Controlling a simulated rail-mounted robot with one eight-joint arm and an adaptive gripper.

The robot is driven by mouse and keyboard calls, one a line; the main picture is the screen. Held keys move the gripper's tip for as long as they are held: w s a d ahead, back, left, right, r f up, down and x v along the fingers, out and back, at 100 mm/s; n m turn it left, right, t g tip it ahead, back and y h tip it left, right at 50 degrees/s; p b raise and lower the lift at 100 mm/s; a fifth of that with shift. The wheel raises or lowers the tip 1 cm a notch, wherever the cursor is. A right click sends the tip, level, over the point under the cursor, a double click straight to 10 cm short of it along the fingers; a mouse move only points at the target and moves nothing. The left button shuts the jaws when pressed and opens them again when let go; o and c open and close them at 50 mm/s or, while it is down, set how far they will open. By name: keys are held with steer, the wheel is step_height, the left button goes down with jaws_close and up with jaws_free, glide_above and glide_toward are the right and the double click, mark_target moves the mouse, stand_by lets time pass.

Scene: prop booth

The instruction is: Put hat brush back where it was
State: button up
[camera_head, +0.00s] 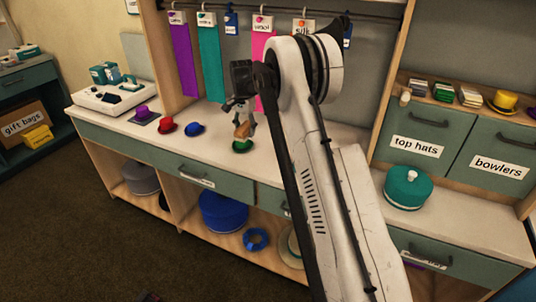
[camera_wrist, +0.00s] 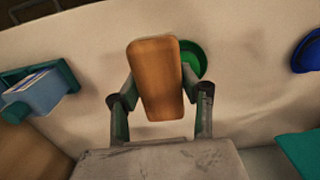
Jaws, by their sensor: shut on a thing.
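The hat brush, a wooden block, is between the fingers of my gripper (camera_head: 241,108), which is shut on it. The hat brush (camera_head: 244,130) hangs over the counter, just above or at a small green hat (camera_head: 242,146). In the wrist view the brush (camera_wrist: 157,78) is upright in the picture between the two fingers of my gripper (camera_wrist: 158,88). It partly covers the green hat (camera_wrist: 194,59) behind it. I cannot tell whether the brush touches the hat. The brush's underside is hidden.
On the counter (camera_head: 330,133), a blue hat (camera_head: 194,129), a red hat (camera_head: 167,127) and a purple hat (camera_head: 142,112) stand left of the brush. Ribbons hang behind, including a teal one (camera_head: 210,65). A teal round box (camera_head: 408,188) stands at right.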

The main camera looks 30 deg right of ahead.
glide_above(268, 157)
step_height(268, 157, down, 5)
steer(key=shift+w+d+f, duration=0.1)
steer(key=shift+w+f, duration=0.05)
steer(key=shift+f, duration=2.05)
steer(key=shift+f, duration=0.1)
steer(key=shift+f, duration=0.1)
steer(key=o, duration=1.1)
steer(key=shift+o, duration=0.2)
